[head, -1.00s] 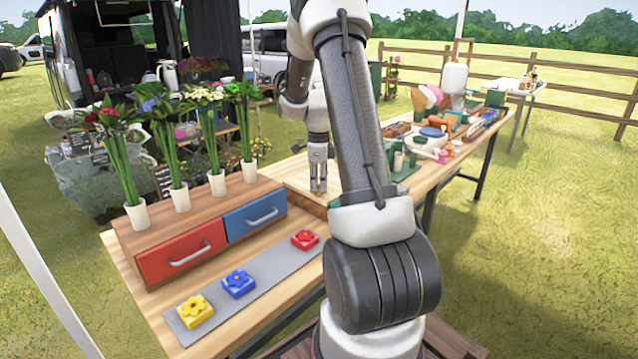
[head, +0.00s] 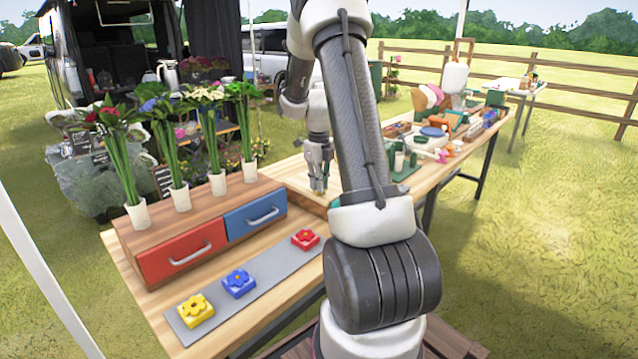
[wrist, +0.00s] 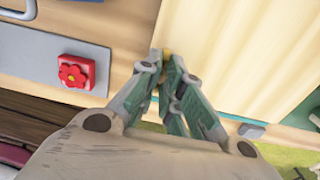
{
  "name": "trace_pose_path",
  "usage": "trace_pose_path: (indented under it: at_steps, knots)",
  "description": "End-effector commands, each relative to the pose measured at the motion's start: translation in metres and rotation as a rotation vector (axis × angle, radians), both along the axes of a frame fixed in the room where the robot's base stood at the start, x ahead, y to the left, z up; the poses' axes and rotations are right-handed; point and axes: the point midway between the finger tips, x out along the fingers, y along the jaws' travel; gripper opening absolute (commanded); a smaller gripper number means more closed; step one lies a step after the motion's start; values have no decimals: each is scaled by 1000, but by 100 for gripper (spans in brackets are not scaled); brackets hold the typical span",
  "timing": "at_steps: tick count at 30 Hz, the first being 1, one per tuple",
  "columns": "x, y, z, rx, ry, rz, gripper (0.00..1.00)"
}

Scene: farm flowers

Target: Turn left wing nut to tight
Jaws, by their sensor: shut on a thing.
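My gripper (wrist: 165,62) points down and is shut, its fingertips close together. In the wrist view a small yellowish piece (wrist: 166,53) shows at the fingertips, in the grip; it may be the left wing nut, but its wings and turn angle are hidden. In the head view my gripper (head: 319,184) is low over a pale wooden board (head: 292,176) on the table. The board also shows in the wrist view (wrist: 235,40), just beyond the fingertips. I make out no second wing nut.
A drawer unit with a red drawer (head: 182,252) and a blue drawer (head: 254,215) stands left of my gripper. Red (head: 305,239), blue (head: 239,283) and yellow (head: 195,310) flower blocks lie on a grey strip (head: 262,282). Crowded tableware (head: 433,140) is at the right.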

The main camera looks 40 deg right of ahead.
Motion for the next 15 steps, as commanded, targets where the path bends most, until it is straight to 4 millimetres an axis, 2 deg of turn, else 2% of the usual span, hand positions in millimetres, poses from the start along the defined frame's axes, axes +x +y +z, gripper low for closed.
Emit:
trace_pose_path:
  at_steps: [13,15]
  knots:
    - [2,0,2,-2,-7,-11,0]
    - [2,0,2,-2,-7,-11,17]
